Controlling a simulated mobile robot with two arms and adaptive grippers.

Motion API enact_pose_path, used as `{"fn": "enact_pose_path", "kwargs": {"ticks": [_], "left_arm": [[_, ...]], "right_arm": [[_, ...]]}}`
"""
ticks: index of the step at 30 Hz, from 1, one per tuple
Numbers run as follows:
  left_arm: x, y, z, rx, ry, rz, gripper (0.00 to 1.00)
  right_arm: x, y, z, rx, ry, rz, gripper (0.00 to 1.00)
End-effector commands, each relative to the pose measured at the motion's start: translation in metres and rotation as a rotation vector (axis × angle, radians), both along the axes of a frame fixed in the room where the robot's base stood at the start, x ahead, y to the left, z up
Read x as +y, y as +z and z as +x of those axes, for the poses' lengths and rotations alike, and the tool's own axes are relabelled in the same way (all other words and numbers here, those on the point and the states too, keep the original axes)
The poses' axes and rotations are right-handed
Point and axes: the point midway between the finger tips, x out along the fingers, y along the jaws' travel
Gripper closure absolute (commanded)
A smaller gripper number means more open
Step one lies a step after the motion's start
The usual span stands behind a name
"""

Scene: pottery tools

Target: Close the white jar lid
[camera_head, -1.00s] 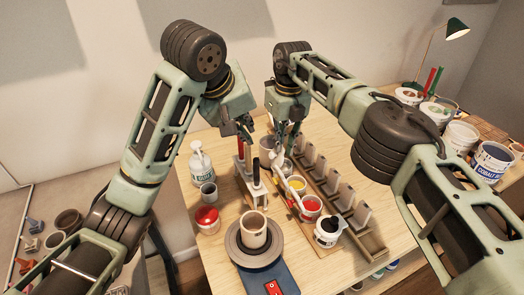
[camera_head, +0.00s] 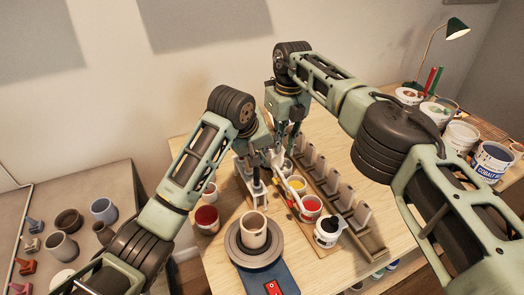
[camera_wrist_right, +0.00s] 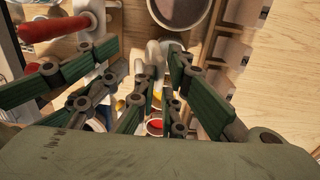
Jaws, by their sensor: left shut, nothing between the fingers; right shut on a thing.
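I cannot single out the white jar lid for sure; the crowded arms hide much of that area. Open white jars stand in a row, with yellow (camera_head: 298,184), red (camera_head: 311,205) and black (camera_head: 328,231) contents. My right gripper (camera_head: 289,122) reaches down behind the row. In the right wrist view its green-padded fingers are shut near a pale rounded piece (camera_wrist_right: 153,57); the exact contact is hidden. My left gripper (camera_head: 276,156) is shut and empty, close to the right one, at the far end of the jars.
A wooden rack with upright pale plates (camera_head: 338,189) runs beside the jars. A beige cup (camera_head: 253,231) stands on the round wheel (camera_head: 231,250) in front.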

Motion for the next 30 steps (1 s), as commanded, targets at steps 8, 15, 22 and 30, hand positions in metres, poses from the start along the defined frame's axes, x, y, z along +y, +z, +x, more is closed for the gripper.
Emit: {"fn": "enact_pose_path", "kwargs": {"ticks": [8,15,22,30], "left_arm": [[-0.001,-0.001,0.0,0.0,0.0,0.0,1.0],[-0.012,-0.002,0.004,0.0,-0.001,0.0,1.0],[-0.011,-0.002,0.004,0.0,-0.001,0.0,1.0],[-0.011,-0.002,0.004,0.0,-0.001,0.0,1.0]], "right_arm": [[-0.002,-0.005,-0.002,0.01,-0.001,-0.007,1.0],[-0.002,-0.005,-0.002,0.01,-0.001,-0.006,1.0],[-0.002,-0.005,-0.002,0.009,-0.001,-0.006,0.86],[-0.001,-0.002,-0.001,0.004,-0.001,-0.002,0.85]]}}
